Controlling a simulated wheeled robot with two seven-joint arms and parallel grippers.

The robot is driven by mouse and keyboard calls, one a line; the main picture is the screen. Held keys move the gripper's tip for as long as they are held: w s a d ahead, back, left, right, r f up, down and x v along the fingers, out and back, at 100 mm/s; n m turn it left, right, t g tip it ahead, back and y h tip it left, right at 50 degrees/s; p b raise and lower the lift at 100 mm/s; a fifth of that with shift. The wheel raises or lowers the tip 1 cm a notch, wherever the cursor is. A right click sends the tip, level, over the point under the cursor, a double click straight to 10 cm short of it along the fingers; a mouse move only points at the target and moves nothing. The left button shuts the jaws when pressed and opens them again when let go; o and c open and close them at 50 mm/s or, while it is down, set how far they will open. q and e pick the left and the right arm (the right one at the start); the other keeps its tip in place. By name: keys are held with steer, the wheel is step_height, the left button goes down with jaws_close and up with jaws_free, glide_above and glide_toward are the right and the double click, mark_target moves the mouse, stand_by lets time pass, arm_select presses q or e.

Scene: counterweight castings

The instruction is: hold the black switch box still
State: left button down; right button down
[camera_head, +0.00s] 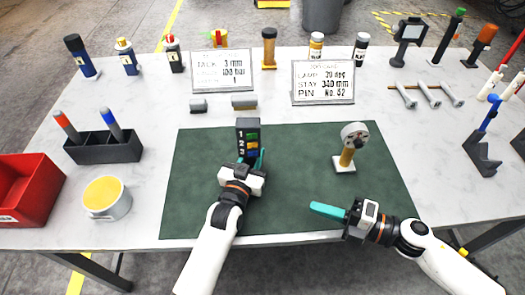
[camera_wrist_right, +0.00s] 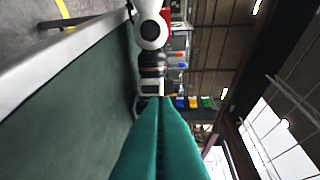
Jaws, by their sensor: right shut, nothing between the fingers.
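The black switch box (camera_head: 247,125) stands upright on the green mat (camera_head: 200,190), its numbered face with green and yellow switches towards me. My left gripper (camera_head: 252,160) is at its lower front, with teal fingers apart near its sides. Whether they touch or clamp the box is hidden by the gripper's body. My right gripper (camera_head: 314,208) is shut and empty above the mat's front right. Its two teal fingers (camera_wrist_right: 162,145) lie together in the right wrist view, where my left arm also shows beyond them.
A round dial on a brass post (camera_head: 347,158) stands on the mat to the right of the box. A black pen holder (camera_head: 103,150), yellow-topped tin (camera_head: 107,197) and red bin (camera_head: 30,190) are at left.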

arm_select(q)
steer(key=shift+f, duration=0.1)
arm_select(e)
steer(key=w+a+r+n+y, duration=0.1)
steer(key=w+a+r, duration=0.1)
steer(key=w+r, duration=0.2)
step_height(320, 180, up, 2)
steer(key=shift+w, duration=0.2)
glide_toward(252, 146)
steer(key=s+a, duration=0.2)
steer(key=a, duration=0.3)
steer(key=shift+w+a+r, duration=0.1)
steer(key=shift+w+a, duration=0.2)
steer(key=shift+w, duration=0.35)
steer(key=shift+w+a, duration=0.3)
steer(key=shift+w, duration=0.4)
steer(key=shift+w+a, duration=0.25)
steer(key=shift+w, duration=0.4)
